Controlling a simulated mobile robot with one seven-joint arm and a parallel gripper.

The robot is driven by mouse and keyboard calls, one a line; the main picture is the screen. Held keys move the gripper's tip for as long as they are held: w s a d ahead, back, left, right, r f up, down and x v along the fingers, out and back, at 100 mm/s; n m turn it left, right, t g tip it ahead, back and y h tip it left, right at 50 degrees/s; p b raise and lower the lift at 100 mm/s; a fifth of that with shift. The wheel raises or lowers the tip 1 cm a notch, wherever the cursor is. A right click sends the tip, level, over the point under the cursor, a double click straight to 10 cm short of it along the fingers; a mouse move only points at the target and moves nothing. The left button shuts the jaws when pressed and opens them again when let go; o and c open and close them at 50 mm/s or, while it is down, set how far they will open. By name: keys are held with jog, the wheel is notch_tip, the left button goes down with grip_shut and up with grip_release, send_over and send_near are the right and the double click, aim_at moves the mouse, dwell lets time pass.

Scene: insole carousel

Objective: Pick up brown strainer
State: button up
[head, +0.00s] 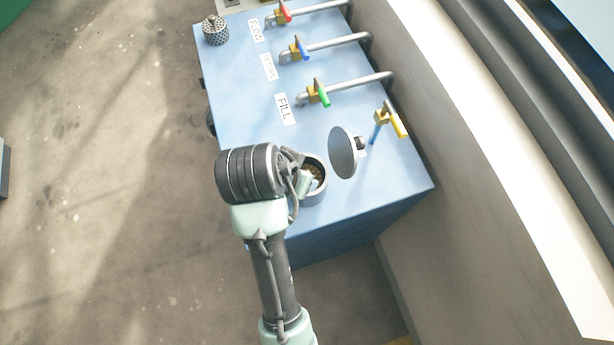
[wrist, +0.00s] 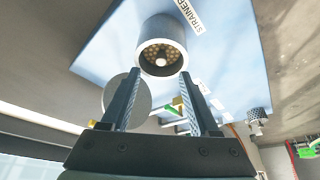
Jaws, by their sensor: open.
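The brown strainer (head: 316,171) sits inside a grey round holder (head: 316,196) near the front edge of the blue table. In the wrist view, the strainer (wrist: 152,54) shows as a brown perforated surface with a pale knob at its middle, within the holder's rim (wrist: 160,27). My gripper (wrist: 161,74) is open and empty. Its two fingers are spread on either side of the holder's opening in the wrist view, apart from the strainer. In the head view my wrist hides part of the holder, and the fingertips are hard to make out.
A grey round disc (head: 343,152) stands upright just right of the holder. Pipes with red (head: 286,11), blue (head: 302,48), green (head: 322,93) and yellow (head: 398,125) handles line the table's right side. A grey perforated cup (head: 215,31) stands at the far left corner. The table's left middle is clear.

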aim_at(310, 168)
jog(key=shift+w+p+x, duration=0.15)
jog(key=shift+p+x, duration=0.35)
jog(key=shift+x, duration=1.3)
jog(key=shift+w+p+x, duration=0.1)
jog(key=shift+p+x, duration=0.4)
jog(key=shift+x, duration=1.35)
jog(key=shift+r, duration=0.15)
jog(key=shift+c, duration=0.3)
grip_shut()
